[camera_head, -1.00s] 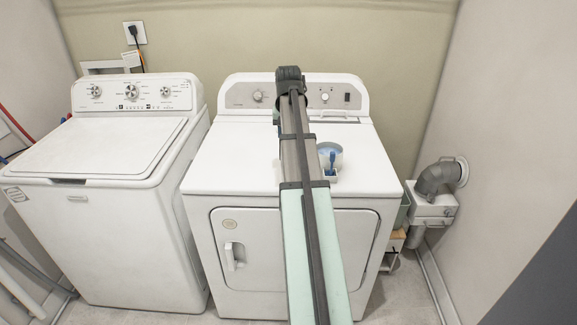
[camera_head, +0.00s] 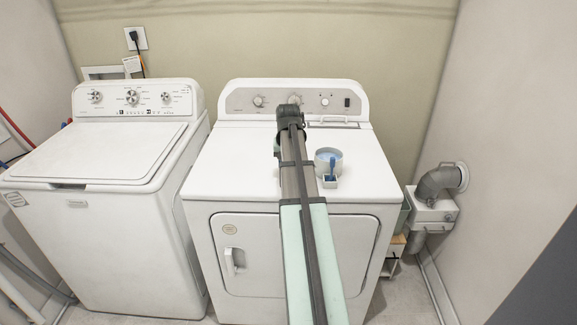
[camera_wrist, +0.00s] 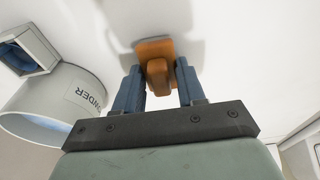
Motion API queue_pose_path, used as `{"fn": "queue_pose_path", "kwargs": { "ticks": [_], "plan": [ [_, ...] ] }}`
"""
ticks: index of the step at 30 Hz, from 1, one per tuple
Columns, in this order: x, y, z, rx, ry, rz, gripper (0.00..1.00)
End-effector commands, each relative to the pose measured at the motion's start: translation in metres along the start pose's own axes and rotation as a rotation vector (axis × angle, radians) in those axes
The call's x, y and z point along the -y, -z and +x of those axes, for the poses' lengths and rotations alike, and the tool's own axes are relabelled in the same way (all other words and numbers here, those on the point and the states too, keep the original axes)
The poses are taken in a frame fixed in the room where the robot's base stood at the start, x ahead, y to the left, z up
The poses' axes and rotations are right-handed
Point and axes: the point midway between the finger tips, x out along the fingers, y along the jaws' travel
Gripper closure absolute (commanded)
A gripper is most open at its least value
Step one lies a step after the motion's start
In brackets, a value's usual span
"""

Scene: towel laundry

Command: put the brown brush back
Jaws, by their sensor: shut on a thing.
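The brown brush (camera_wrist: 155,49) shows in the wrist view as an orange-brown block with a raised grip. My gripper (camera_wrist: 158,80) is shut on that grip, one blue finger on each side. The brush is over the white dryer top (camera_head: 235,165), with shadow beside it. I cannot tell whether it touches the surface. In the head view my arm hides the brush and the fingers.
A white cup labelled POWDER (camera_wrist: 55,105) stands beside my gripper; it also shows in the head view (camera_head: 336,159). The washer (camera_head: 90,160) is at left.

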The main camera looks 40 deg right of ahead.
Motion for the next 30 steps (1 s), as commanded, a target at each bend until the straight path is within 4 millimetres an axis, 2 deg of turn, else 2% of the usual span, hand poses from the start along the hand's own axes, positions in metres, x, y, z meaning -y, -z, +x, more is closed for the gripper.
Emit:
{"fn": "queue_pose_path", "kwargs": {
  "ticks": [7,8,15,24,30],
  "plan": [
    [0.000,-0.001,0.003,0.000,0.000,0.000,0.89],
    [0.000,0.000,0.003,0.000,0.000,0.000,0.59],
    [0.000,0.000,0.002,0.000,0.000,0.000,0.36],
    [0.000,0.000,0.001,0.000,0.000,0.000,0.35],
    [0.000,0.001,-0.015,-0.002,0.000,0.000,0.35]
  ]
}}
